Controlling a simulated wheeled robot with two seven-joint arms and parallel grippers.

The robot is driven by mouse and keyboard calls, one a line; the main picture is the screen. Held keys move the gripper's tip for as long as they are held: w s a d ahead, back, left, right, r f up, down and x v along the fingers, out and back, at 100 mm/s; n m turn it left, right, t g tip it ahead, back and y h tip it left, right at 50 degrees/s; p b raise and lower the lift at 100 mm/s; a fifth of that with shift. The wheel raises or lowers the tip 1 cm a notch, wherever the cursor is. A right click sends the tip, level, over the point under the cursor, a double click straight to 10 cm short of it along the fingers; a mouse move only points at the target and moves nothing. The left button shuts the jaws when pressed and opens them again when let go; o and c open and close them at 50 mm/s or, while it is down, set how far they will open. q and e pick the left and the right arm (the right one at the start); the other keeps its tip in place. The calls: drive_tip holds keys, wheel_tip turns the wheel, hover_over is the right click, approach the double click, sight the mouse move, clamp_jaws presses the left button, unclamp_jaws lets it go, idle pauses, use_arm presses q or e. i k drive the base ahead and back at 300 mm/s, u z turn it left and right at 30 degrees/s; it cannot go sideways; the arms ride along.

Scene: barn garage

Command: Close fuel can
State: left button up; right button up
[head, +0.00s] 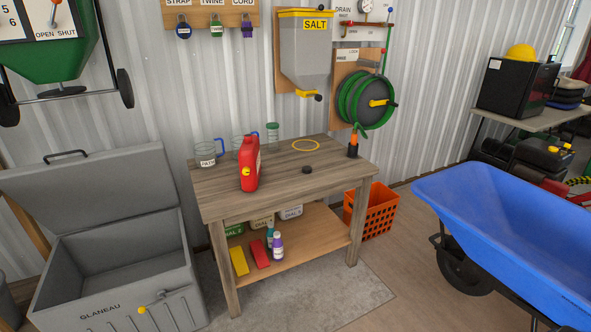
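A red fuel can (251,158) stands upright on the wooden workbench (340,170), left of its middle. It has a handle at the top and a small yellow part (246,172) on the side facing me. A small black round piece, like a cap (307,170), lies on the bench top to the right of the can, apart from it. Whether the can's opening is covered is too small to tell. Neither of my grippers shows in the head view.
A yellow ring (306,145) lies towards the back. A hose nozzle (353,143) is at the bench's right. A grey open chest (115,270) stands left, a blue wheelbarrow (510,220) right. Floor before the bench is clear.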

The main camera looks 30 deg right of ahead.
sight(249, 154)
drive_tip(key=z, duration=0.65)
drive_tip(key=i, duration=0.6)
drive_tip(key=z, duration=0.7)
drive_tip(key=i, duration=0.9)
drive_tip(key=u, duration=0.85)
drive_tip(key=i, duration=0.5)
drive_tip(key=u, duration=0.55)
